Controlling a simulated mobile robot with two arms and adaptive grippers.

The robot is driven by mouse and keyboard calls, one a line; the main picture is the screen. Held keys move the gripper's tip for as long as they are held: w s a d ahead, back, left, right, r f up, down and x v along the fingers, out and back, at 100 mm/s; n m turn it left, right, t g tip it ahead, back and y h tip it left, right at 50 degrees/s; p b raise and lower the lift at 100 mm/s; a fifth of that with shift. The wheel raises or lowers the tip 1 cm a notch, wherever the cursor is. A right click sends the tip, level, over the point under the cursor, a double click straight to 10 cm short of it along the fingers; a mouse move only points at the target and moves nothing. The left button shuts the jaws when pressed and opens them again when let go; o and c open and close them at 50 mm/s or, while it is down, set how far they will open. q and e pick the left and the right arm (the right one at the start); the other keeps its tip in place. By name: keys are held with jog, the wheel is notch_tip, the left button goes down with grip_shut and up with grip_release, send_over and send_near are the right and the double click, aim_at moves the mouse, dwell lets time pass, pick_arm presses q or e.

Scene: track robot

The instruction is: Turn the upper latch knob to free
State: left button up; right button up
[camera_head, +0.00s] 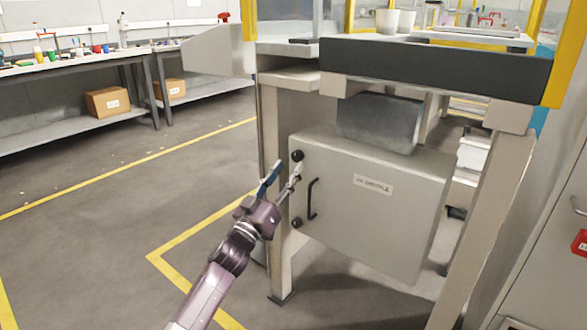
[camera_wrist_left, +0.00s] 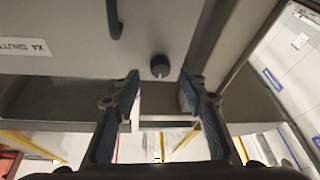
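The upper latch knob (camera_head: 297,155) is a small black round knob near the upper left corner of the grey cabinet door (camera_head: 340,215). It also shows in the left wrist view (camera_wrist_left: 160,66), centred just beyond the fingertips. The lower latch knob (camera_head: 297,222) is on the same door edge. My left gripper (camera_head: 285,170) is open and empty, just in front of and beside the upper knob. Its fingers (camera_wrist_left: 160,82) stand apart on either side of the knob's line in the wrist view. No contact is visible. My right gripper is out of view.
A black bar handle (camera_head: 312,199) stands out from the door right of the knobs. Table legs (camera_head: 280,250) frame the cabinet, with a dark-edged bench (camera_head: 440,70) above. Open floor (camera_head: 100,235) lies at left, before a workbench with cardboard boxes (camera_head: 107,101).

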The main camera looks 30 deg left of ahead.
aim_at(295, 159)
pick_arm(q)
jog(key=shift+b+x, duration=0.3)
jog(key=shift+x, duration=1.35)
grip_shut()
